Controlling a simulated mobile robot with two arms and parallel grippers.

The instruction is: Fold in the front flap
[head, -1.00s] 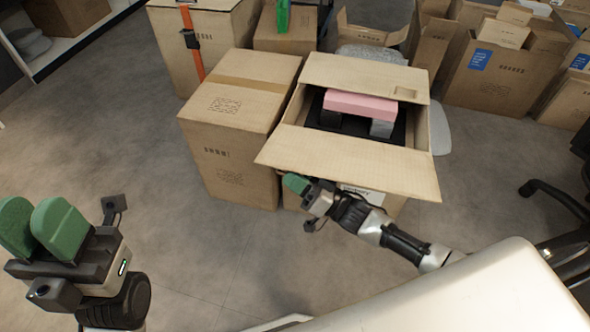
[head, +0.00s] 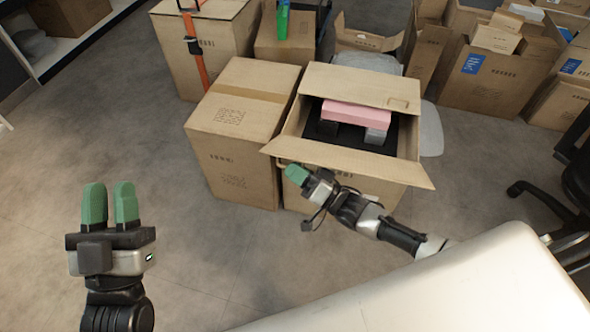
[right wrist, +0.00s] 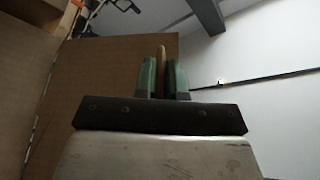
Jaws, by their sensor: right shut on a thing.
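The open carton (head: 291,190) stands on the floor right of centre in the head view. Its front flap (head: 352,161) sticks out along the near side as a narrow strip. Inside lie a pink block (head: 356,115) and dark and grey pieces. My right gripper (head: 291,173) is at the flap's left end, just below it. In the right wrist view my right gripper (right wrist: 161,80) is shut on a thin brown edge, the front flap (right wrist: 161,53). My left gripper (head: 110,190) is raised over the floor at left, its green fingers apart and empty.
A closed carton (head: 238,125) stands close at the open carton's left. A strapped carton (head: 220,45) and several others stand behind. An office chair (head: 560,200) is at right. The floor at left is clear.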

